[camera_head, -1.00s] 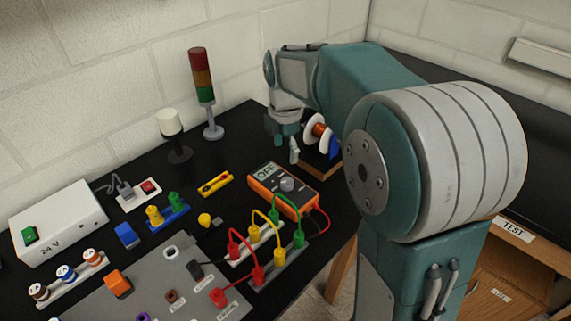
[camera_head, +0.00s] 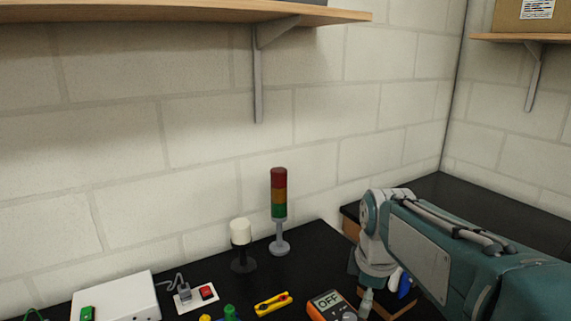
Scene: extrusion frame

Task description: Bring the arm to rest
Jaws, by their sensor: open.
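My arm (camera_head: 435,255) reaches in from the lower right, its teal and grey links low over the black bench. My gripper (camera_head: 372,292) hangs down at the wrist, near the right end of the bench. It is open, and I see nothing held in it. Its fingertips are close to the lower edge of the view and partly overlap the spool stand behind. The orange multimeter (camera_head: 329,306) lies just left of the gripper, with OFF on its display; its lower part is cut off.
A red, amber and green stack light (camera_head: 279,205) and a white-topped lamp (camera_head: 241,240) stand near the wall. A white power box (camera_head: 118,297), a red switch (camera_head: 207,292) and a yellow tool (camera_head: 272,304) lie leftward. A wooden shelf (camera_head: 150,14) hangs above.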

